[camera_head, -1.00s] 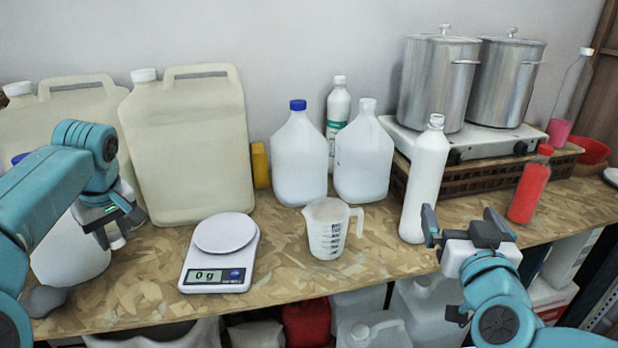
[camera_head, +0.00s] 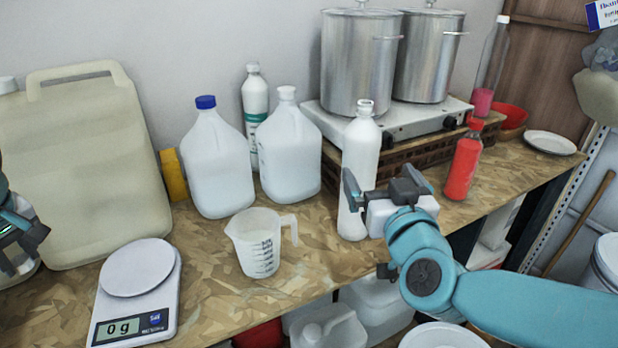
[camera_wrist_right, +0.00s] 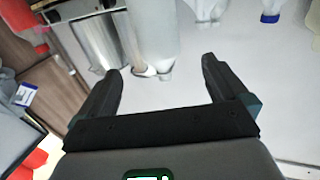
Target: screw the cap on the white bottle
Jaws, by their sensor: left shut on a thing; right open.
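The slim white bottle (camera_head: 360,150) stands upright on the bench in front of the hotplate; its top is pale, and I cannot make out a separate cap. My right gripper (camera_head: 376,184) is open and empty, at the lower front of the bottle in the head view, its jaws around nothing. In the right wrist view the gripper (camera_wrist_right: 160,85) is open, with a pale bottle shape (camera_wrist_right: 155,30) beyond its fingers. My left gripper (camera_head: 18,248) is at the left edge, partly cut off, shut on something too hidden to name.
A scale (camera_head: 138,290) reading 0 g and a measuring jug (camera_head: 255,245) stand left of the bottle. Two white jugs (camera_head: 217,165), a green-labelled bottle (camera_head: 254,105) and a large canister (camera_head: 80,160) stand behind. A red bottle (camera_head: 463,165) is to the right. Bare bench lies around the measuring jug.

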